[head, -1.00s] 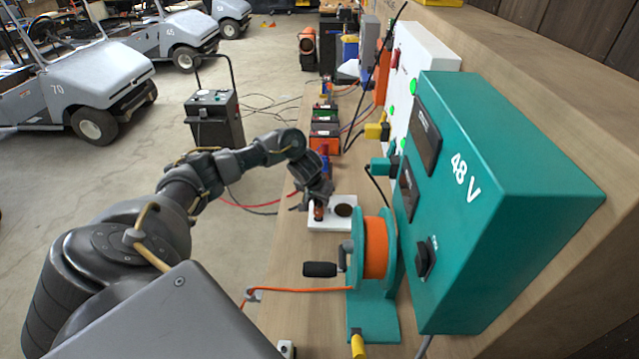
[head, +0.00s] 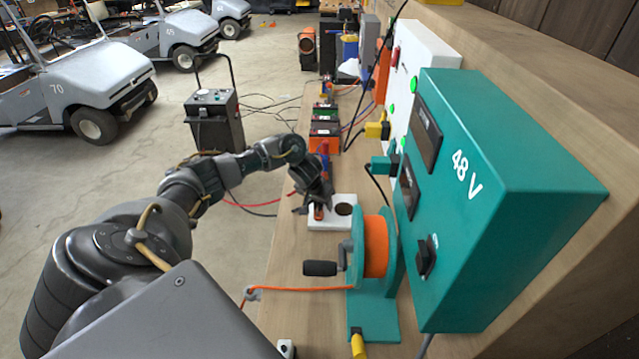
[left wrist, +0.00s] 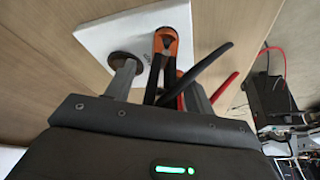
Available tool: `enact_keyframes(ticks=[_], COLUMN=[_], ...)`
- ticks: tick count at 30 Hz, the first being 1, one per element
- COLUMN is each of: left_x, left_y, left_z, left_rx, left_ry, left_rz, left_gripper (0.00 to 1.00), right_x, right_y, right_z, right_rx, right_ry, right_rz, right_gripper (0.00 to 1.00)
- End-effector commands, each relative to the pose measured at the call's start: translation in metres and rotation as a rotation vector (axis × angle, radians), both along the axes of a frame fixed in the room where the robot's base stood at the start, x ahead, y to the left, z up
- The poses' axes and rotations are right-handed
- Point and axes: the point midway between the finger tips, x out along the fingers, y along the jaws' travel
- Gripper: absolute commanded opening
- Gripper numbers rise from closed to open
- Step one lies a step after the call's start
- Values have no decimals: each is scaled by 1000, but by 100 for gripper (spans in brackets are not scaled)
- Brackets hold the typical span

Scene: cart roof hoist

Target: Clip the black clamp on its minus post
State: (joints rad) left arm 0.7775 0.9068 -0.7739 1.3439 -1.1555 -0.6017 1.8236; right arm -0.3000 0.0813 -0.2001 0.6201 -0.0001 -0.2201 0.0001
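A clamp with copper-orange jaws (left wrist: 166,42) and black handles stands on a white plate (left wrist: 98,32), beside a dark round spot on that plate. In the head view the plate (head: 338,222) lies on the bench and the clamp's copper end (head: 318,212) shows below my left gripper (head: 317,207). In the left wrist view the two fingers of my left gripper (left wrist: 162,88) are spread on either side of the clamp's handles, with gaps visible. Red-edged handle parts show near the right finger. I cannot pick out the minus post. My right gripper is not in view.
A teal 48 V box (head: 500,190) and a reel with orange cord (head: 376,247) stand right of and nearer than the plate. Orange, black and green battery-like blocks (head: 324,143) stand beyond it. A black wheeled charger (head: 214,122) is on the floor at left.

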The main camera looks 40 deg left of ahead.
Motion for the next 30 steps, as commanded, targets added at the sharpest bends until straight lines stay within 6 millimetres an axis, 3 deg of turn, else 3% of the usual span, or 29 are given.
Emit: enact_keyframes(ticks=[8, 23, 30], left_x=[-1, -32, -40], left_y=[0, -6, -8], left_z=[4, 88, 101], left_rx=[0, 3, 0], left_ry=[-1, -4, -1], left_rz=[0, -1, 0], left_gripper=[54, 54, 54], right_x=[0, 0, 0], right_y=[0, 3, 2], right_z=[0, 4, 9], right_rx=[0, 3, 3], right_ry=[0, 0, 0], right_rz=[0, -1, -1], right_gripper=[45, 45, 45])
